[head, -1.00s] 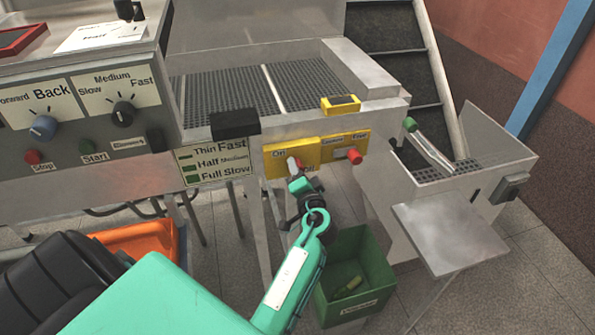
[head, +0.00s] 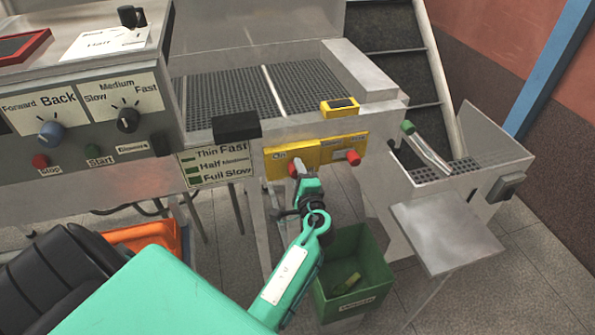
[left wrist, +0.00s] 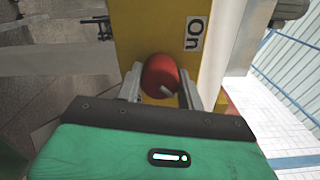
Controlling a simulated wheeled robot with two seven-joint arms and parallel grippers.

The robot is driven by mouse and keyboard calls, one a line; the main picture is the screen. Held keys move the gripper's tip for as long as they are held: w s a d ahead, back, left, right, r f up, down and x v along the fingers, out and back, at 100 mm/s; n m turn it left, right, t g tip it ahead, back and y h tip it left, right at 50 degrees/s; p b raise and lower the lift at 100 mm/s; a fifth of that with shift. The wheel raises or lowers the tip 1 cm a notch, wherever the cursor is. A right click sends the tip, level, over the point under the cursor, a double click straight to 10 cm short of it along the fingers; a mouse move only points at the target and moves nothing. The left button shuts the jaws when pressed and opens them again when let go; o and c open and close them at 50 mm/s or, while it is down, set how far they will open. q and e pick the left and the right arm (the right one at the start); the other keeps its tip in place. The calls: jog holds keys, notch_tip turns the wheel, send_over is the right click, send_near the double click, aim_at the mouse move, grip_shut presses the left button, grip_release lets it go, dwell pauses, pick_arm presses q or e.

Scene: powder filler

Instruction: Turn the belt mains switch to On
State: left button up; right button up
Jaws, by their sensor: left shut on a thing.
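The belt mains switch is a red knob on a yellow plate (head: 290,160) on the machine's front, with an "On" label at its upper left. In the left wrist view the red knob (left wrist: 160,76) has a short pale mark and sits beside the "On" label (left wrist: 194,34). My left gripper (head: 299,172) is at the knob, its two grey fingers shut on either side of it. In the head view the gripper covers much of the knob and the "Off" label. My right gripper is not in view.
A second red knob (head: 353,157) is on the plate just to the right. A green-tipped lever (head: 408,127) is further right. A green bin (head: 357,271) stands below, and an orange crate (head: 146,235) is at lower left. The control panel (head: 85,120) is left.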

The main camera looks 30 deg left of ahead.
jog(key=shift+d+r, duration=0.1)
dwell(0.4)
pick_arm(q)
jog(key=o, duration=1)
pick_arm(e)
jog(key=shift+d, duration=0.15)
